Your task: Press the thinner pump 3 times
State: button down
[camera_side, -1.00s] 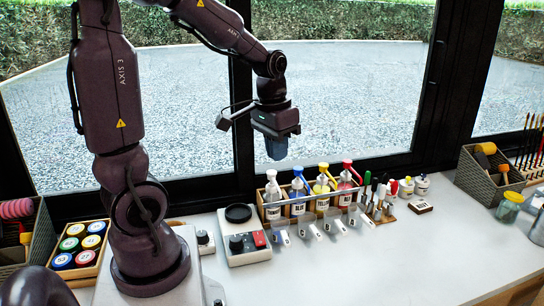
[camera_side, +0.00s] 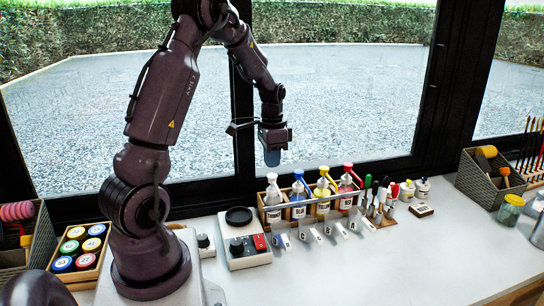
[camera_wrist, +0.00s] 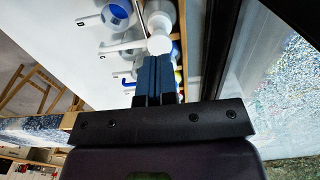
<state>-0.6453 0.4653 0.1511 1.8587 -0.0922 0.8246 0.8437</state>
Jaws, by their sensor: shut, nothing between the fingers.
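The white-topped pump bottle (camera_side: 272,213) stands at the left end of a row of pump bottles in a wooden rack; its label is too small to read with certainty. Its white pump head (camera_side: 271,178) looks raised. My gripper (camera_side: 272,163) points down just above this head, its blue fingers shut and empty. In the wrist view the shut fingers (camera_wrist: 155,70) reach to the round white pump head (camera_wrist: 160,45), whose nozzle runs left. Whether the fingertips touch the head is hard to tell; the side view shows a small gap.
Pumps with blue (camera_side: 298,174), yellow (camera_side: 323,171) and red (camera_side: 348,168) tops stand close to the right in the rack. Clear cups sit in front. A device with a black round plate (camera_side: 239,215) stands to the left. The window is close behind.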

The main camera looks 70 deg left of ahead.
aim_at(272, 175)
jog(key=shift+f, duration=1.75)
jog(key=shift+r, duration=0.85)
jog(key=shift+f, duration=1.05)
jog(key=shift+r, duration=0.15)
dwell(0.4)
jog(key=shift+r, duration=0.9)
jog(key=shift+f, duration=1)
dwell(0.6)
jog(key=shift+r, duration=1)
